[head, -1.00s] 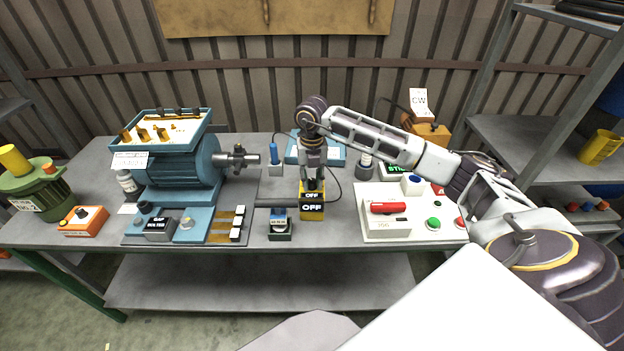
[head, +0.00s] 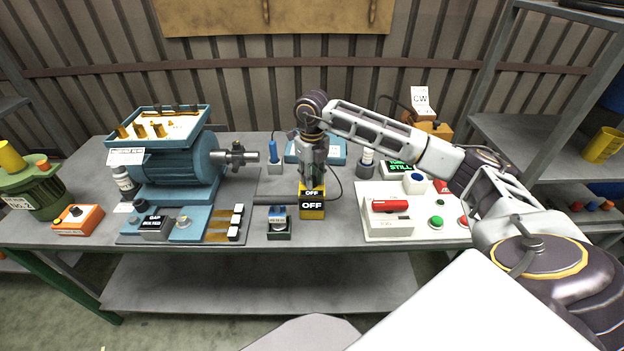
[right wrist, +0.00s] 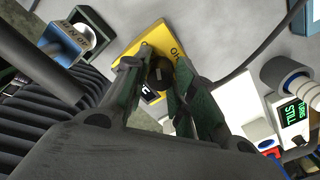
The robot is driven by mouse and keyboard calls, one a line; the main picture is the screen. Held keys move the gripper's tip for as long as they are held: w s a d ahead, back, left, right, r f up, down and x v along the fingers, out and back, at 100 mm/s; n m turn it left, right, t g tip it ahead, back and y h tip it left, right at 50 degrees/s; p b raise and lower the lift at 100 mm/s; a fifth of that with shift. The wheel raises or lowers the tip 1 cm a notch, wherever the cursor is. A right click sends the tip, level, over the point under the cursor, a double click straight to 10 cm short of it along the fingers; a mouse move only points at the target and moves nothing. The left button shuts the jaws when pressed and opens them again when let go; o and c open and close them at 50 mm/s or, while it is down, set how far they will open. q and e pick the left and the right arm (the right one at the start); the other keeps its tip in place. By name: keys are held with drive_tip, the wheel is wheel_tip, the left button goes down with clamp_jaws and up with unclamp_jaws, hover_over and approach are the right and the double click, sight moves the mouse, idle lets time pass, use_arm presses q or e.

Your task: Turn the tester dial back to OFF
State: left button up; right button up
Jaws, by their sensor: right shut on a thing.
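The yellow tester (head: 312,212) stands upright on the bench, with black labels reading "OFF" facing me. My right gripper (head: 312,180) comes down over it from above. The dial is mostly hidden in the head view. My left gripper is not in view.
A blue motor (head: 185,163) stands to the left. A small dark-green block with a blue part (head: 278,222) stands close on the tester's left. A white panel (head: 410,228) with red and green buttons lies to the right. A dark cable runs behind the tester.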

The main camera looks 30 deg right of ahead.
drive_tip(key=shift+n+b, duration=0.3)
drive_tip(key=shift+n, duration=0.5)
drive_tip(key=o, duration=1.1)
drive_tip(key=shift+r, duration=6.05)
